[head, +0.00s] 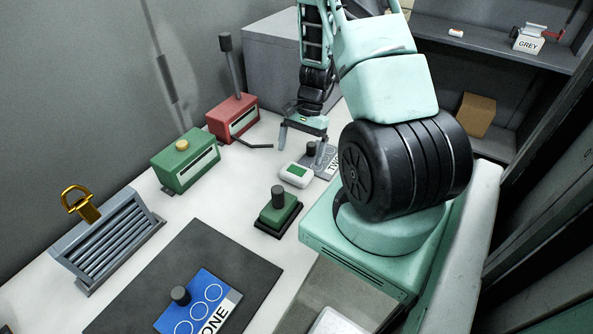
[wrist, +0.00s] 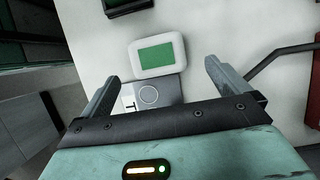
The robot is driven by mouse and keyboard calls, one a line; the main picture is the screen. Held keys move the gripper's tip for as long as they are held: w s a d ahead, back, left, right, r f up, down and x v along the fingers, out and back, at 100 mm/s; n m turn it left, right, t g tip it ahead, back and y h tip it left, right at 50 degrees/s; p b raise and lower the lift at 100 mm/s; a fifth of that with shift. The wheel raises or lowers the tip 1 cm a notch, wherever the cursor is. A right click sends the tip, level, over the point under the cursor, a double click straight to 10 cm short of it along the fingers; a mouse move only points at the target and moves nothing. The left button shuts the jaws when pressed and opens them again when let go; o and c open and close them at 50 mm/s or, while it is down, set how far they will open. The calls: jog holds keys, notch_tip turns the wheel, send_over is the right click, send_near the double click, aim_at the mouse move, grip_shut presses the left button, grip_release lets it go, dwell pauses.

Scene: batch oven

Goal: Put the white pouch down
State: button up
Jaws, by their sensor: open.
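A rounded white object with a green panel (head: 296,175), which may be the white pouch, lies flat on the white worktop. It also shows in the wrist view (wrist: 156,55), beside the edge of a grey plate (wrist: 160,90) marked with circles. My gripper (head: 302,148) is open and empty above the worktop. In the wrist view my gripper's fingers (wrist: 159,76) stand apart, with the white object showing beyond and between the tips. I cannot tell the gap in height.
A red box with a lever (head: 231,118), a green box (head: 185,163) and a silver rack (head: 107,240) stand left. A green block with a knob (head: 278,212) sits nearer. A blue plate (head: 200,303) lies on a dark mat (head: 248,276). Shelves (head: 490,50) are at right.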

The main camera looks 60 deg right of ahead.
aim_at(297, 169)
jog(key=shift+s+p+x, duration=0.15)
jog(key=shift+p+x, duration=0.55)
jog(key=shift+x, duration=0.65)
jog(key=shift+s+p+x, duration=0.1)
jog(key=shift+p+x, duration=0.55)
jog(key=shift+x, duration=0.7)
jog(key=shift+a+f, duration=0.1)
jog(key=shift+f, duration=0.45)
jog(key=c, duration=1)
jog(key=shift+r, duration=0.1)
